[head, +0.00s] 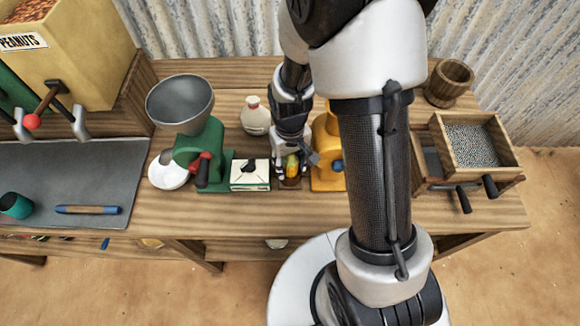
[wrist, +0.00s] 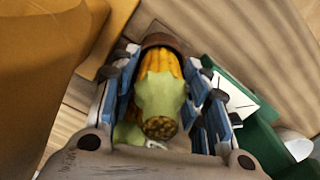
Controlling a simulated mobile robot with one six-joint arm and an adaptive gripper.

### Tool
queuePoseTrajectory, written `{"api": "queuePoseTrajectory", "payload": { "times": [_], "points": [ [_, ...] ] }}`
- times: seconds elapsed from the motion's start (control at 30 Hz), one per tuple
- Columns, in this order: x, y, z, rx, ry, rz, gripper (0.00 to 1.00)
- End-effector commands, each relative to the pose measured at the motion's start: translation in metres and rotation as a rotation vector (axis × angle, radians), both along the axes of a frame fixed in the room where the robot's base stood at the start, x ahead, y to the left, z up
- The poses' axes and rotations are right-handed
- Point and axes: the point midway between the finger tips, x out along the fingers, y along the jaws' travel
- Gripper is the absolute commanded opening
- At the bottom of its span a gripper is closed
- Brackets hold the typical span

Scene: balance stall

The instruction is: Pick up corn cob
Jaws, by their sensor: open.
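The corn cob (wrist: 160,95) stands between the two fingers of my gripper (wrist: 168,105) in the wrist view, its pale green husk end toward the camera and yellow kernels beyond. Its far end is at a brown round rim (wrist: 160,41), seemingly a small pot or cup. In the head view the corn cob (head: 292,165) shows as a small yellow-green patch at my gripper (head: 290,172), between the green and yellow machines. The fingers are on both sides of the cob. Whether they touch it is hard to tell. My arm hides part of the yellow machine.
A green grinder with a grey bowl (head: 180,103) and a white card box (head: 250,175) stand left of my gripper. A yellow machine (head: 325,150) stands close on its right. A cream bottle (head: 255,116) is behind. A wooden box of grains (head: 470,145) is farther right.

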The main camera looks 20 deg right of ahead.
Motion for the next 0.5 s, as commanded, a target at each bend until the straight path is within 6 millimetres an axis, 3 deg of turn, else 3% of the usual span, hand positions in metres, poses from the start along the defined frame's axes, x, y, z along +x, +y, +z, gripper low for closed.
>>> {"api": "queuePoseTrajectory", "payload": {
  "times": [0.07, 0.5],
  "points": [
    [0.0001, -0.0001, 0.0009, 0.000, 0.000, 0.000, 0.41],
    [0.0001, -0.0001, 0.0009, 0.000, 0.000, 0.000, 0.12]
  ]
}}
